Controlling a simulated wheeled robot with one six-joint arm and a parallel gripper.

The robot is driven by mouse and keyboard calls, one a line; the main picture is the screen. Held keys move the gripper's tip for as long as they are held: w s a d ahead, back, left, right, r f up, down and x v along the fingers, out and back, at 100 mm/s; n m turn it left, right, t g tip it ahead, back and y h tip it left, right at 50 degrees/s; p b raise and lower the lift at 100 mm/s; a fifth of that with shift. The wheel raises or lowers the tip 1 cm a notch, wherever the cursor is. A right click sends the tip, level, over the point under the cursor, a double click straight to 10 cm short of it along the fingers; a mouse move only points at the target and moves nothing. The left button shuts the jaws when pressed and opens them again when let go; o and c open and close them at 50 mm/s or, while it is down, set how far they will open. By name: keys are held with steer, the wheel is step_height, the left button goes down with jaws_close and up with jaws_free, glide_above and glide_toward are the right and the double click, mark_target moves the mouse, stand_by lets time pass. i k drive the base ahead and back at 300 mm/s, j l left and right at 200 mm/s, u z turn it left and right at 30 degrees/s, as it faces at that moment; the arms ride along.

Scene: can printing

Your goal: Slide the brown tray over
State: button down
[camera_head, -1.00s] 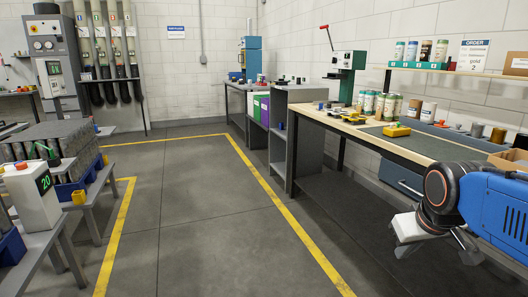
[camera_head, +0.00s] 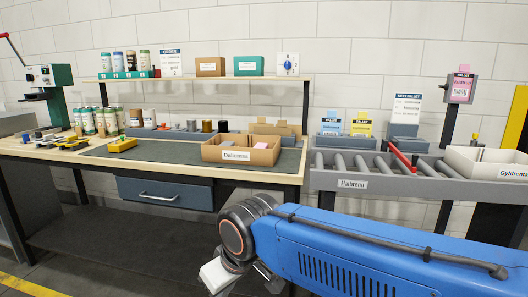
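A brown tray (camera_head: 262,158) with a white label on its front wall sits near the right end of the workbench (camera_head: 190,168), partly on the dark mat (camera_head: 160,150). Something pink and pale lies inside it. My blue arm reaches in from the right, in front of and below the bench top. Its end, my gripper (camera_head: 262,281), is low at the bottom of the view, in front of the bench and well apart from the tray. The fingers are small, dark and partly cut off, so their opening is unclear.
A grey roller conveyor (camera_head: 395,184) adjoins the bench on the right, with a red bar (camera_head: 402,156) across it and a white tray (camera_head: 488,163) at its far end. Behind the brown tray stand small cylinders and another cardboard box (camera_head: 275,129). Yellow items (camera_head: 122,145) lie left.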

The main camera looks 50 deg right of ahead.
mark_target(243, 153)
steer(key=z, duration=0.95)
